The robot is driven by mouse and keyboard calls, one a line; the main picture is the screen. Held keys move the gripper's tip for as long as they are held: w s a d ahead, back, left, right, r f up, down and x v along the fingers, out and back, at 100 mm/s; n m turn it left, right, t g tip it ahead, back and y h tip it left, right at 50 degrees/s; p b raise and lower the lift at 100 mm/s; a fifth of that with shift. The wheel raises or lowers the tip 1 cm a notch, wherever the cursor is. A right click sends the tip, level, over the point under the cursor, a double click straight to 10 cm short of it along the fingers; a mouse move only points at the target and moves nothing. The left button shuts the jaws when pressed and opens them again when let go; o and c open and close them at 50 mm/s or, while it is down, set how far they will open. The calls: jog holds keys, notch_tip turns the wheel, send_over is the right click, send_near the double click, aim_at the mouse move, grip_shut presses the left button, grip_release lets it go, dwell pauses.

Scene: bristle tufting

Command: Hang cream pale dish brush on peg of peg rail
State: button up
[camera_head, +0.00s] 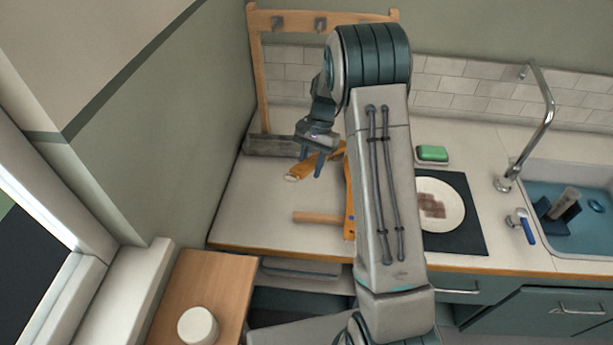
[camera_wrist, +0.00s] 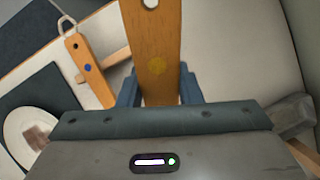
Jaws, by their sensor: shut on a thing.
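My gripper (camera_head: 313,165) is low over the left part of the counter. In the wrist view its fingers (camera_wrist: 158,88) are shut on an orange-brown wooden handle (camera_wrist: 155,38), which has a hole at its end and a yellow dot. The held brush also shows in the head view (camera_head: 301,171). Its bristles are hidden, so I cannot tell their colour, or whether it touches the counter. The wooden peg rail (camera_head: 346,17) stands behind on a post with a grey base, with grey pegs (camera_head: 277,22) on its crossbar. My arm covers part of it.
To the right are a plate (camera_head: 452,212) on a dark mat, a green sponge (camera_head: 432,153) and the sink (camera_head: 590,235). The wall closes off the left side.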

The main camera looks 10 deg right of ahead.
jog(key=shift+s+a+f, duration=0.25)
jog(key=shift+a+f, duration=0.2)
jog(key=shift+a, duration=0.25)
jog(key=shift+f+p, duration=0.65)
jog(key=shift+f, duration=1.35)
jog(key=shift+f, duration=0.1)
jog(key=o, duration=1.1)
